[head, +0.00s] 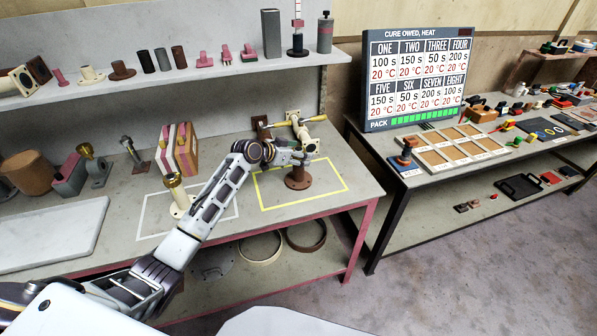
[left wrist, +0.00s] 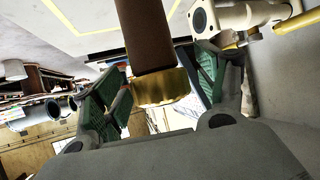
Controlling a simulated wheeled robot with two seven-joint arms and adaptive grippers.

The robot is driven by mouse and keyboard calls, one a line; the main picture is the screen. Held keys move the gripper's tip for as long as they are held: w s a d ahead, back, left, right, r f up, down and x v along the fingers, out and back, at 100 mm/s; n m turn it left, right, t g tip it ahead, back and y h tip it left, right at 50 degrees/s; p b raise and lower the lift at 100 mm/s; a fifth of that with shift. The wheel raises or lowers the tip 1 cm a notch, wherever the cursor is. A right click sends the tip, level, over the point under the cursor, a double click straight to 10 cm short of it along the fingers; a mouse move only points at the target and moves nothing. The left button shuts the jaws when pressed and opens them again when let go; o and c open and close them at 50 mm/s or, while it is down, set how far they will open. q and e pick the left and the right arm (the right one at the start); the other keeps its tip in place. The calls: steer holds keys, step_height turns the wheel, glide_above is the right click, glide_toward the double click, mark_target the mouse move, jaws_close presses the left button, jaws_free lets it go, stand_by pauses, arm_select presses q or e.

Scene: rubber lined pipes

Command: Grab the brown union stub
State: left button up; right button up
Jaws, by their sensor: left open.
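The brown union stub (head: 298,180) stands upright on its round flange inside the yellow outlined square on the bench. My left gripper (head: 297,155) is at its top and hides its upper part in the head view. In the left wrist view, the stub's brown pipe (left wrist: 145,35) and brass nut (left wrist: 160,88) show between the green-padded fingers of the left gripper (left wrist: 158,90). The fingers are open, one on each side of the nut; I cannot tell whether either touches it. My right gripper is not in view.
A cream stub with a brass nut (head: 177,192) stands in the white outlined square, close to my left arm. A cream fitting with a yellow handle (head: 302,130) is just behind the gripper. A striped block (head: 180,150) stands farther left. The shelf (head: 120,83) holds several fittings.

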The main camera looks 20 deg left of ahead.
arm_select(q)
steer(key=shift+c, duration=0.2)
jaws_close()
steer(key=shift+r, duration=0.1)
stand_by(0.5)
